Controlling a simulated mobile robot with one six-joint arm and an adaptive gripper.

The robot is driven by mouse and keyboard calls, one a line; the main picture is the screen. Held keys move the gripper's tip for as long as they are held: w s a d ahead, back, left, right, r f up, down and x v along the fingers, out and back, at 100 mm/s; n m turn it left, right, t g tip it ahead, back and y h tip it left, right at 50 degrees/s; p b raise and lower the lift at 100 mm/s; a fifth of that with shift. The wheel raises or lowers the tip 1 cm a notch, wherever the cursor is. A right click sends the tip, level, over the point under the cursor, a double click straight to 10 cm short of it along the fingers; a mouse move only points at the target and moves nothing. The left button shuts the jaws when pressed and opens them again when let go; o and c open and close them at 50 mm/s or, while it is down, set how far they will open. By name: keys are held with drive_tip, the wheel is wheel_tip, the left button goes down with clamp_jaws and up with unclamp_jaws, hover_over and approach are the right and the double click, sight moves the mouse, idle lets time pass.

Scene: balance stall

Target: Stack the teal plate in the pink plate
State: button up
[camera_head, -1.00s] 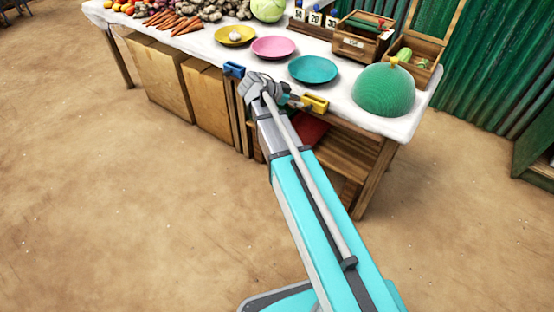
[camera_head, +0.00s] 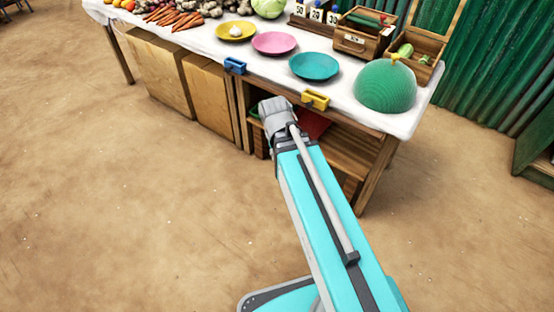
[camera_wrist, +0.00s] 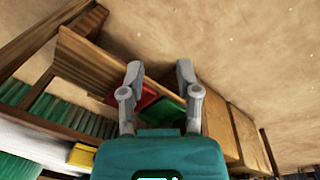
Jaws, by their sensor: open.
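The teal plate (camera_head: 314,66) lies on the white-covered table, near its front edge. The pink plate (camera_head: 274,43) lies to its left and a little farther back, apart from it; it looks empty. Both plates sit flat and neither shows in the wrist view. My gripper (camera_wrist: 158,75) is open and empty in the wrist view, its two fingers apart, facing the shelf under the table. In the head view my arm end is in front of the table, below the plates, and its fingers are hidden there.
A yellow plate (camera_head: 236,31) with a white round item is left of the pink plate. A green dome (camera_head: 386,87) stands right of the teal plate. Blue (camera_head: 235,66) and yellow (camera_head: 315,99) clips sit on the table's front edge. Wooden boxes (camera_head: 362,36) stand behind.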

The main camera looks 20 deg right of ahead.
drive_tip(key=shift+s+a+n+y, duration=0.6)
drive_tip(key=shift+s+a+n, duration=0.2)
drive_tip(key=shift+s+n, duration=0.15)
drive_tip(key=shift+o, duration=0.6)
drive_tip(key=shift+a, duration=0.1)
